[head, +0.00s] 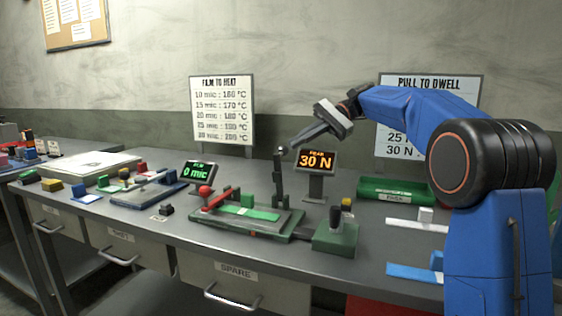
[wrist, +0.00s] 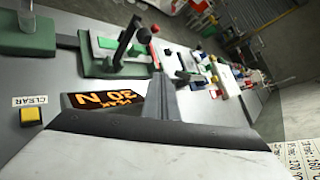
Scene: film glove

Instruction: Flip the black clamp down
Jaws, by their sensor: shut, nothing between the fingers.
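The black clamp (head: 278,178) stands upright at the back edge of the green fixture (head: 268,226) in the head view. In the wrist view the clamp (wrist: 125,42) shows as a dark bar, up and left of the fingertips. My gripper (head: 292,147) is shut and empty, its tip close to the clamp's top at its right. I cannot tell whether they touch. In the wrist view my gripper (wrist: 157,66) shows as a narrow pair of fingers pointing toward the fixture. A light green strip (head: 250,213) lies on the fixture.
An orange-lit display (head: 316,161) stands just right of the clamp. A red-knobbed lever (head: 205,191) is at the fixture's left, and a green block with a dark knob (head: 336,232) at its right. A green bin (head: 392,190) sits behind. Bench top in front is mostly clear.

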